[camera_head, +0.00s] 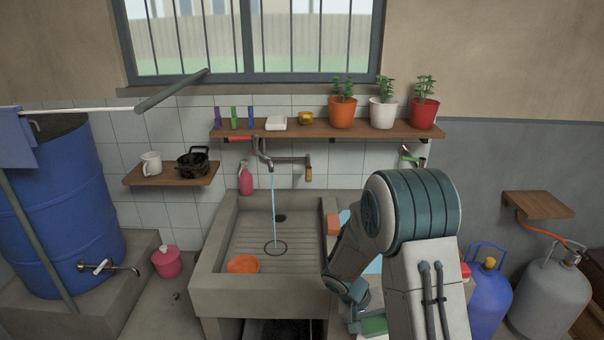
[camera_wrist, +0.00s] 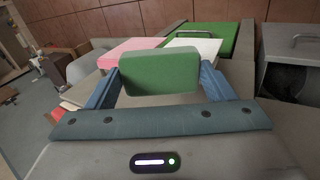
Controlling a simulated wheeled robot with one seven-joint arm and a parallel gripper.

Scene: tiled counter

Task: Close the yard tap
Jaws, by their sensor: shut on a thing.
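A metal wall tap (camera_head: 264,153) is above the concrete sink (camera_head: 240,298). A thin stream of water (camera_head: 273,205) runs from it into the basin. A horizontal arm with a wooden grip (camera_head: 309,173) is to its right. Another tap (camera_head: 100,267) with a white handle is on the blue barrel at the left; no water shows there. My gripper (camera_wrist: 160,82) is shut on a green block (camera_wrist: 158,72), held between its fingers in the wrist view. In the head view the block (camera_head: 374,325) is low, right of the sink, and my arm hides much of the gripper.
An orange bowl (camera_head: 243,264) lies in the sink. A wooden shelf (camera_head: 290,131) with plant pots is above it. A pink bottle (camera_head: 246,178) stands at the sink's back left. Gas cylinders (camera_head: 546,295) stand at the right. An orange block (camera_head: 333,224) is on the sink's right side.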

